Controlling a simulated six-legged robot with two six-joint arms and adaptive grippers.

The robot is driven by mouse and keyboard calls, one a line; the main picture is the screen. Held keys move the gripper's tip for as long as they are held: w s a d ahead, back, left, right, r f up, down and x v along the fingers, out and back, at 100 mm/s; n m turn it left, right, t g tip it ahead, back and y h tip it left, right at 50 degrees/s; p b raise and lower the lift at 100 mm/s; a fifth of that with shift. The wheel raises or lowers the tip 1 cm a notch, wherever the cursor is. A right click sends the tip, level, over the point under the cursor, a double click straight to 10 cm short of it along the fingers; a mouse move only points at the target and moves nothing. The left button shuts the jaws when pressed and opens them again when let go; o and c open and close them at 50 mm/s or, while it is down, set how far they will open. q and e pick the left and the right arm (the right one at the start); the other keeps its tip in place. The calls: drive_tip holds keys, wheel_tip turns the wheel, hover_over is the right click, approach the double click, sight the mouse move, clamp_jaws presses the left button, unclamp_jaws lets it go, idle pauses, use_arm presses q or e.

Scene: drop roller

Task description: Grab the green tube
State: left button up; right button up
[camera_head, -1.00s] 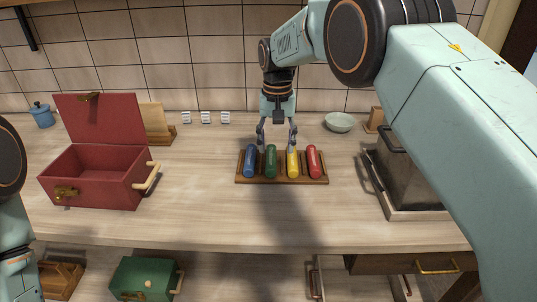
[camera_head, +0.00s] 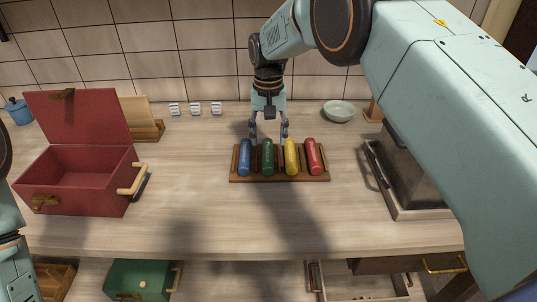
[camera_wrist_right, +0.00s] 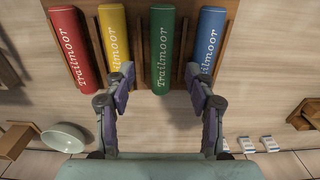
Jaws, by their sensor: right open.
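The green tube (camera_head: 267,157) lies in a wooden rack (camera_head: 280,179) on the counter, between the blue tube (camera_head: 245,157) and the yellow tube (camera_head: 291,157). A red tube (camera_head: 314,156) lies at the rack's right end. My right gripper (camera_head: 268,138) is open and empty at the far end of the green tube. In the right wrist view, the green tube (camera_wrist_right: 163,50) shows between the spread fingers of my right gripper (camera_wrist_right: 163,78), with no visible grip on it. At the left edge of the head view only part of my left arm shows; its gripper is out of view.
An open red box (camera_head: 80,182) stands on the left of the counter. A metal container (camera_head: 412,175) stands on a tray at the right. A pale bowl (camera_head: 339,111) and small white blocks (camera_head: 195,108) sit near the wall. The counter in front of the rack is clear.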

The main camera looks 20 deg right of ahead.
sight(268, 151)
wheel_tip(268, 151, down, 4)
drive_tip(key=shift+a+r, duration=0.1)
drive_tip(key=shift+a, duration=0.05)
drive_tip(key=shift+w+f, duration=0.2)
drive_tip(key=shift+f, duration=0.3)
drive_tip(key=shift+s+d+r, duration=0.1)
drive_tip(key=shift+s+d, duration=0.1)
drive_tip(key=shift+c, duration=0.4)
drive_tip(key=shift+w+a, duration=0.2)
drive_tip(key=c, duration=0.6)
drive_tip(key=shift+s+d, duration=0.15)
drive_tip(key=c, duration=0.5)
clamp_jaws()
